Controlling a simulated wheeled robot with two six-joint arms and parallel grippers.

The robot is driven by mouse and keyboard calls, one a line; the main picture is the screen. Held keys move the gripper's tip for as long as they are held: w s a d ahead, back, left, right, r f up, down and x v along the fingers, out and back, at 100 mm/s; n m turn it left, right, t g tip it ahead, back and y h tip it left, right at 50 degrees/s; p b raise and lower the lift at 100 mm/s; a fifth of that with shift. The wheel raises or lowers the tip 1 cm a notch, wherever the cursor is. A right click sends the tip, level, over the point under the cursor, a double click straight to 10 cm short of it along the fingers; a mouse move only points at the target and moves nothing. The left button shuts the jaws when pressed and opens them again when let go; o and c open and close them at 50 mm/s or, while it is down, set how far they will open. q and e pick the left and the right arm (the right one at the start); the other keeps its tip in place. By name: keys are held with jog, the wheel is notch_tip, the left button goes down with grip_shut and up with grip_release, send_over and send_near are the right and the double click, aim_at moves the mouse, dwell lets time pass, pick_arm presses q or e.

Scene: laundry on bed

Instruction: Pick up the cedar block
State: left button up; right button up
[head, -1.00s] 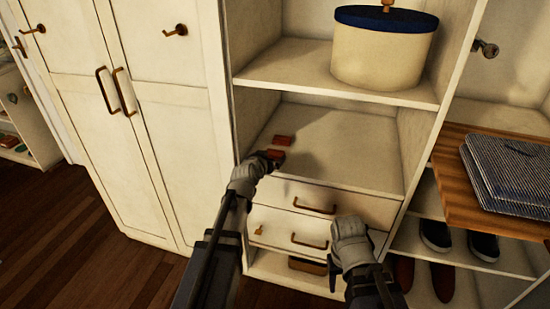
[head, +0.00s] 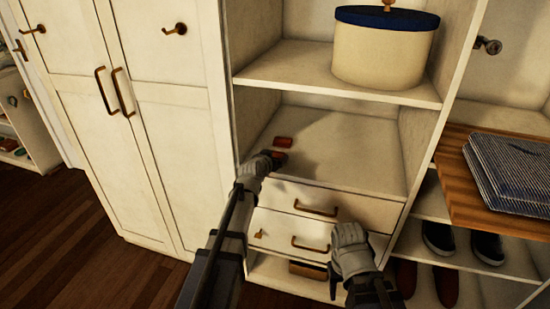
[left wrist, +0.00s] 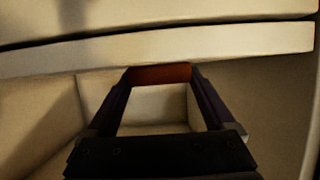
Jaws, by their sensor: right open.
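One reddish-brown cedar block (head: 283,141) lies on the open shelf above the drawers. A second reddish-brown cedar block (head: 280,155) is just in front of it, at the tips of my left gripper (head: 274,162). In the left wrist view this block (left wrist: 163,75) spans the space between the two dark fingertips, and the fingers appear shut on it. I cannot tell whether it touches the shelf. My right gripper (head: 333,284) is open and empty, low in front of the drawers, with its fingers pointing down.
The shelf (head: 345,150) is otherwise bare, with side walls and drawers (head: 318,208) below. A round cream box with a blue lid (head: 385,48) stands above. Striped folded cloth (head: 515,165) lies on a wooden board at right, over shoes (head: 440,237). Closed wardrobe doors stand left.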

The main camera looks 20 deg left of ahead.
pick_arm(q)
jog(key=c, duration=0.5)
jog(key=shift+c, duration=0.2)
notch_tip(320, 180, up, 10)
jog(key=p, duration=1)
